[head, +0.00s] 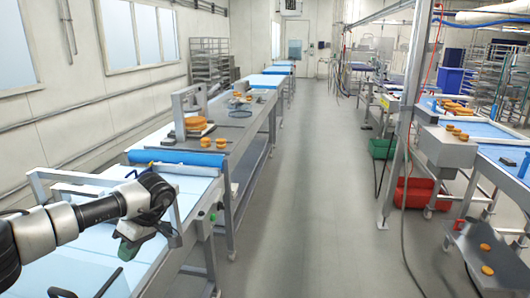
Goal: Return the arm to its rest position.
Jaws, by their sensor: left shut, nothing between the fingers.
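My left arm (85,215) comes in from the left, bent at the wrist over the blue conveyor belt (195,187) in the head view. My left gripper (128,249) points down below the wrist, partly hidden by it, and is shut with nothing held. It is small and partly blurred against the pale belt. My right gripper does not show.
A grey worktable (238,130) beyond the conveyor bears several round orange pieces. An open grey aisle (300,200) runs down the middle. At the right stand a metal post (408,120), a red bin (415,193), a green bin (382,148) and another blue-topped line.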

